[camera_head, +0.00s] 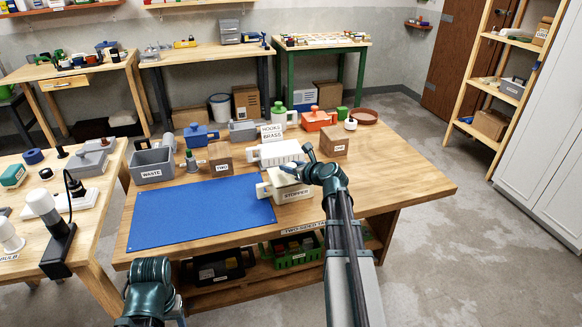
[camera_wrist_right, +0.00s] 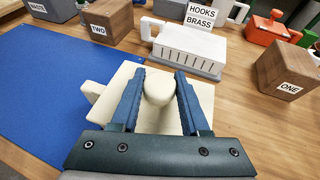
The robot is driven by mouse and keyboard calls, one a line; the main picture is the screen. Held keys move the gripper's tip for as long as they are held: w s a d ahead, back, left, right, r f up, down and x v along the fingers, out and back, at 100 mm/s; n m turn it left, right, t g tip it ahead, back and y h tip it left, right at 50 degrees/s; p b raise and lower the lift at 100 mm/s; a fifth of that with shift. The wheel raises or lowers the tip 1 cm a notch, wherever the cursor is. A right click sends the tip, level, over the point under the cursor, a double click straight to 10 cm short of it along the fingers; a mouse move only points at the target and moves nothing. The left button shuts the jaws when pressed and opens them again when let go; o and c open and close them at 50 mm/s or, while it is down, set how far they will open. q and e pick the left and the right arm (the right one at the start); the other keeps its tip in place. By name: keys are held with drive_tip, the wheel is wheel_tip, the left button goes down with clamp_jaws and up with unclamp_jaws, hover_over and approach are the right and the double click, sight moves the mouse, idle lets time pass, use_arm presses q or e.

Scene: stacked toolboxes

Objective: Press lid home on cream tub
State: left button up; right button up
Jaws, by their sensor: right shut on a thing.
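The cream tub (camera_head: 296,194), labelled STOPPER, stands on the wooden workbench at the right edge of the blue mat. Its cream lid (camera_head: 284,177) is on top; the lid also shows in the right wrist view (camera_wrist_right: 204,97). My right gripper (camera_head: 307,167) is over the tub, shut on the lid's rounded knob (camera_wrist_right: 158,87), with one blue finger on each side. My gripper hides part of the lid, and I cannot tell whether a gap is left between lid and tub. Only a joint of my left arm shows at the bottom left; its gripper is out of view.
The blue mat (camera_head: 203,213) is bare. Behind the tub stand a white slotted box (camera_head: 275,153) and a HOOKS BRASS sign (camera_head: 271,132). The bench's right end is clear.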

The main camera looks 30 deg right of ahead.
drive_tip(key=shift+f+b, duration=0.3)
drive_tip(key=shift+f, duration=0.05)
idle(0.4)
drive_tip(key=o, duration=1.2)
drive_tip(key=a+p+v, duration=0.1)
drive_tip(key=p+v, duration=0.4)
drive_tip(key=v, duration=0.8)
drive_tip(key=shift+s+d, duration=0.45)
drive_tip(key=shift+d, duration=0.05)
drive_tip(key=shift+r, duration=0.1)
